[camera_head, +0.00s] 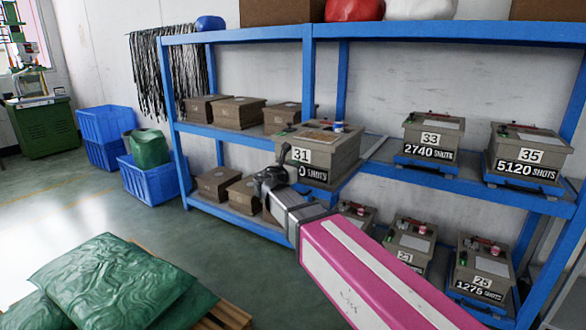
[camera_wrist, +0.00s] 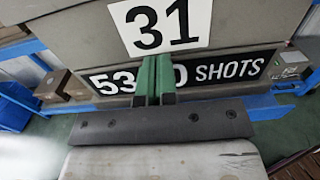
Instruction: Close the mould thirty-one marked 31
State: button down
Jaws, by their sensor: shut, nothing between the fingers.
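The mould thirty-one (camera_head: 340,150) is a grey-brown block on the middle shelf, jutting out past the shelf's front edge. Its front carries a white "31" plate and a black "SHOTS" plate. It fills the upper part of the wrist view (camera_wrist: 245,25). Its top looks brownish, with small red and white parts at the back right. I cannot tell whether its halves are fully together. My gripper (camera_head: 265,182) is in front of the mould's lower left front. In the wrist view its green fingers (camera_wrist: 155,75) are together and empty, hiding part of the shots number. I cannot tell whether they touch.
The blue rack (camera_head: 310,75) holds mould 33 (camera_head: 432,137) and mould 35 (camera_head: 528,155) to the right, brown boxes (camera_head: 235,112) to the left, and more moulds below. Blue bins (camera_head: 105,138) stand at the left. Green sacks (camera_head: 105,285) lie on a pallet at the front left. The floor between is clear.

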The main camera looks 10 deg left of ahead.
jog(key=x, duration=4.8)
jog(key=shift+w, duration=0.25)
